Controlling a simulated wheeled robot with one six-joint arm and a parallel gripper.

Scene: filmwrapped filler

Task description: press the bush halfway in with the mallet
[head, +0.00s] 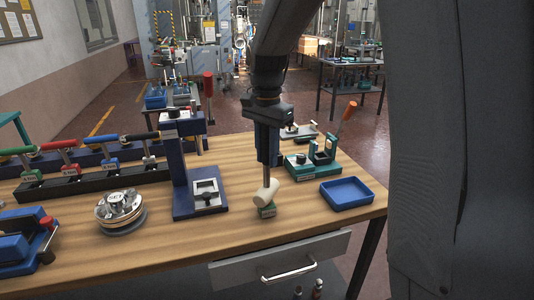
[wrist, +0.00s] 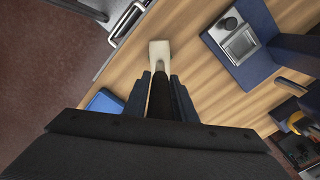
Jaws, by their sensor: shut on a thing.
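The mallet has a pale cream head (head: 272,191) and a thin handle running up into my gripper (head: 267,163). My gripper is shut on the handle, with the head below it. The mallet head also shows in the wrist view (wrist: 159,48), beyond my fingers (wrist: 160,88). A dark round piece (wrist: 231,23) shows by that plate in the wrist view. I cannot identify the bush for certain.
A blue tray (head: 346,193) and a green fixture (head: 312,165) are right of my gripper. A round metal dial piece (head: 120,210) is left of the press. Racks with coloured handles (head: 75,181) stand at the left. The wooden table (head: 190,245) is clear in front.

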